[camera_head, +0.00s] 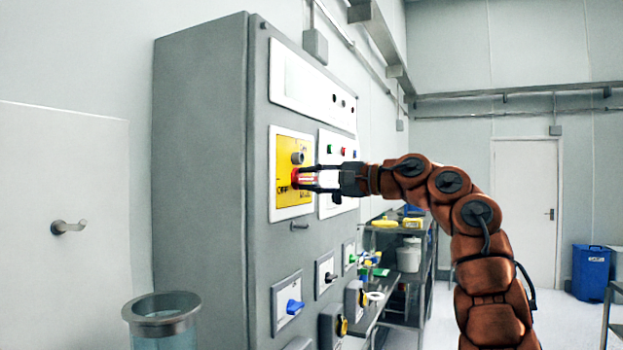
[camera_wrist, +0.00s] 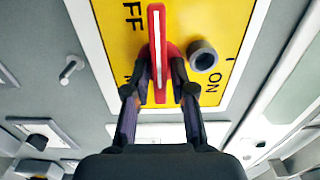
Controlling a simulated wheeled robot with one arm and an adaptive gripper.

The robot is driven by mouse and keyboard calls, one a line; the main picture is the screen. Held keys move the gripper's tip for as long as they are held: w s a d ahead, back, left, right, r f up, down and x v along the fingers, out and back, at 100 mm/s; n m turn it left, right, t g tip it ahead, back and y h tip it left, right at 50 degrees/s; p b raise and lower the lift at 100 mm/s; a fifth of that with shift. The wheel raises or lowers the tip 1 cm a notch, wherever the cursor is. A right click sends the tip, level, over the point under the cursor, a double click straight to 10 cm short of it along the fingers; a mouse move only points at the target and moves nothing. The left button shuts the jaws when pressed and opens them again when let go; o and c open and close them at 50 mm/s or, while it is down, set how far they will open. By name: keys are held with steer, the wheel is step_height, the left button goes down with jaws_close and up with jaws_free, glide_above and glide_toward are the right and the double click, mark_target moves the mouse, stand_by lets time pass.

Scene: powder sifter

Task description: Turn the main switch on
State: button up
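The main switch is a red rotary handle (camera_head: 301,178) on a yellow plate (camera_head: 286,162) on the grey cabinet's front. In the wrist view the red handle (camera_wrist: 157,55) runs up and down the picture, with OFF lettering on its left and I ON lettering on its right. A round grey knob (camera_wrist: 203,56) sits beside it. My gripper (camera_head: 312,178) is at the plate, with one finger on each side of the handle. In the wrist view my gripper (camera_wrist: 160,88) shows narrow gaps between its fingers and the handle. Whether a fingertip touches the red base is unclear.
The grey cabinet (camera_head: 200,170) has a blue switch (camera_head: 294,306) and other knobs lower down. A small grey latch (camera_wrist: 70,68) stands out from the front near the plate. A metal shelf (camera_head: 428,240) with containers stands behind. A glass vessel (camera_head: 162,312) is at lower left.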

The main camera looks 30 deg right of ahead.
jaws_close()
